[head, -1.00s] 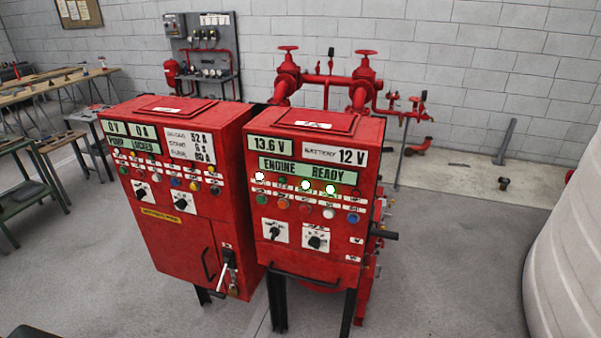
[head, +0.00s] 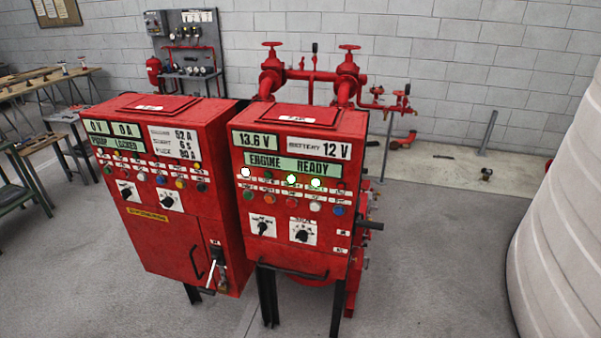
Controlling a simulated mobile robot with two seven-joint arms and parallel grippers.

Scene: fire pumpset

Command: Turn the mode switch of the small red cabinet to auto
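Two red cabinets stand side by side on dark legs in the head view. The left cabinet (head: 180,245) has a "PUMP LOCKED" display and two black rotary switches on white plates, one switch (head: 126,192) left of the other (head: 168,201). A lever handle hangs at its lower right. The right, narrower cabinet (head: 244,205) shows "ENGINE READY", with lit white lamps. It has a left rotary switch (head: 263,227) and a right rotary switch (head: 302,235). The switch lettering is too small to read, so I cannot tell their settings. Neither gripper is in view.
Red pipework with handwheel valves (head: 271,75) stands behind the cabinets. A grey gauge panel (head: 185,25) and workbenches (head: 40,85) are at the left. A large pale tank (head: 565,210) stands at the right. The floor before the cabinets and between them and the tank is clear.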

